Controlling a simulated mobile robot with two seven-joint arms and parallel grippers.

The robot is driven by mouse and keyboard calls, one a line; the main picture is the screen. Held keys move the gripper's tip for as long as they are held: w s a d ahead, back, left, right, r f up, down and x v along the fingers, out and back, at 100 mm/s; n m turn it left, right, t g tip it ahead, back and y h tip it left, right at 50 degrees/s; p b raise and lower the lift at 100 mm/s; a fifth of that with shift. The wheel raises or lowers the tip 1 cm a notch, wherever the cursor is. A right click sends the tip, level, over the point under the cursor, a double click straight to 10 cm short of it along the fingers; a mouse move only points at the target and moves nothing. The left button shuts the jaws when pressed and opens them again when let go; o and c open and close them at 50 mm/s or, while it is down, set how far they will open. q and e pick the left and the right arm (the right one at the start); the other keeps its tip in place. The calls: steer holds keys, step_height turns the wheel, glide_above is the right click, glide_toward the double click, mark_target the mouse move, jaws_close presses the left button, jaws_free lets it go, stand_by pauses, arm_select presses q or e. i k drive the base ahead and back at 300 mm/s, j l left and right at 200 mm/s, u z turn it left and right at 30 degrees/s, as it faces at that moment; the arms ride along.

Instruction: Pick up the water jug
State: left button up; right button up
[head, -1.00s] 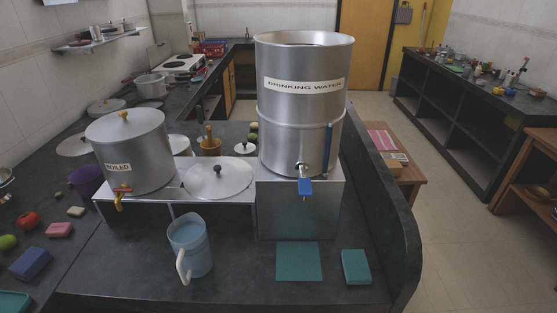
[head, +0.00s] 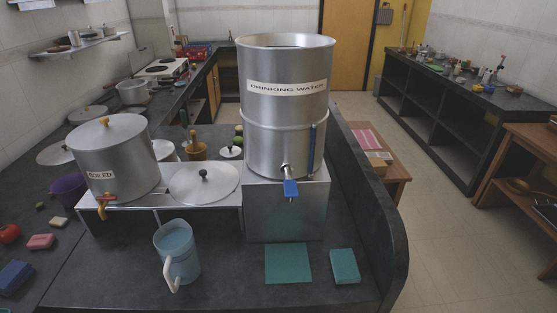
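The water jug (head: 180,249) is a light blue pitcher with a white handle (head: 170,275). It stands upright on the dark counter (head: 215,285), in front of the low metal stand. Its handle faces the near side, slightly left. Its open top shows, but I cannot tell whether there is water inside. Neither of my grippers shows in the head view.
A steel "DRINKING WATER" canister (head: 285,130) with a blue tap stands on a metal box (head: 285,215). A "BOILED" pot (head: 112,160) and a lid (head: 203,182) are on the low stand. A green mat (head: 288,263) and green block (head: 344,266) lie right.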

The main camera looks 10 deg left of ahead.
mark_target(175, 244)
steer(key=u, duration=1.15)
